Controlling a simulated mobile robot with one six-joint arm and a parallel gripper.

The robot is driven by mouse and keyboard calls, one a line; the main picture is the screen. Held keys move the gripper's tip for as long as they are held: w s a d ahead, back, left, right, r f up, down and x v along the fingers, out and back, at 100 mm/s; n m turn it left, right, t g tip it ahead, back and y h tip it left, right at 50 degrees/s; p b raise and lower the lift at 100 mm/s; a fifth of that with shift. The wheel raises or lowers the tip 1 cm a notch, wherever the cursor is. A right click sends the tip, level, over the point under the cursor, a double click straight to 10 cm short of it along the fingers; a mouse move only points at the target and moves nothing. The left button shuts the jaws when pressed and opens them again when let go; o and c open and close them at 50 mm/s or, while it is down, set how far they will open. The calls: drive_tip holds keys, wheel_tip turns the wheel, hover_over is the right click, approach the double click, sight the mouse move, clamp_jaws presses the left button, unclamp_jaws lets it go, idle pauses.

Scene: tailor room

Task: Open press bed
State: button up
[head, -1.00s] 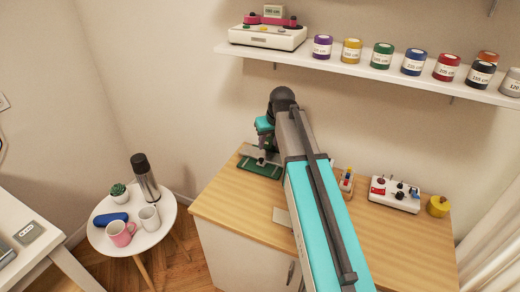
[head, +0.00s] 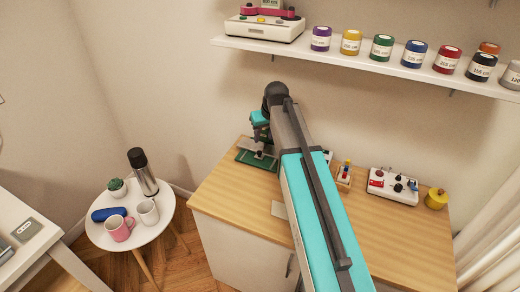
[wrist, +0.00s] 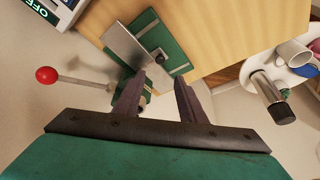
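The press has a green base (head: 252,158) and stands at the back left corner of the wooden worktop. In the wrist view its green base (wrist: 172,52) carries a grey metal plate (wrist: 124,42) with a small black knob. A lever with a red ball knob (wrist: 47,75) reaches out to the left. My gripper (wrist: 158,92) is open, its two fingers apart with nothing seen between them. It is close to the press; whether the left finger touches it, I cannot tell. In the head view my arm's end partly hides the press.
A device with a green OFF display (wrist: 35,10) is at the wrist view's top left. A red-and-white control box (head: 393,186) and a yellow spool (head: 436,199) stand on the worktop (head: 228,204). A round side table (head: 150,232) holds mugs and a flask (head: 142,172).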

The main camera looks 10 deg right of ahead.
sight(259, 152)
drive_tip(key=shift+p+x, duration=1.55)
drive_tip(key=shift+x, duration=4.3)
drive_tip(key=shift+a, duration=0.1)
clamp_jaws()
